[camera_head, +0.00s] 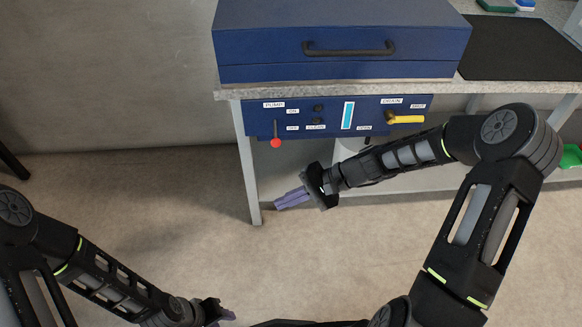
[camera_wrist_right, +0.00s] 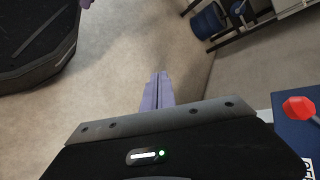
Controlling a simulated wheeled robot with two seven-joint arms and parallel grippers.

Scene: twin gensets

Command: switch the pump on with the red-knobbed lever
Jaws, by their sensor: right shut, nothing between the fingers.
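The pump lever's red knob (camera_head: 276,143) hangs at the lower end of its short stem, below the PUMP label on the blue control panel (camera_head: 337,116). The stem points down, beside the lower of two small labels. The red knob also shows at the right edge of the right wrist view (camera_wrist_right: 299,107). My right gripper (camera_head: 280,203) is shut and empty, below the knob and apart from it. Its purple fingers also show together in the right wrist view (camera_wrist_right: 158,92). My left gripper (camera_head: 228,316) is low at the bottom edge; its jaws are too small and dark to judge.
A yellow DRAIN handle (camera_head: 405,119) lies sideways on the panel's right. A blue box (camera_head: 345,40) with a black handle stands on the bench above. The bench's left leg (camera_head: 249,175) is just left of my right gripper.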

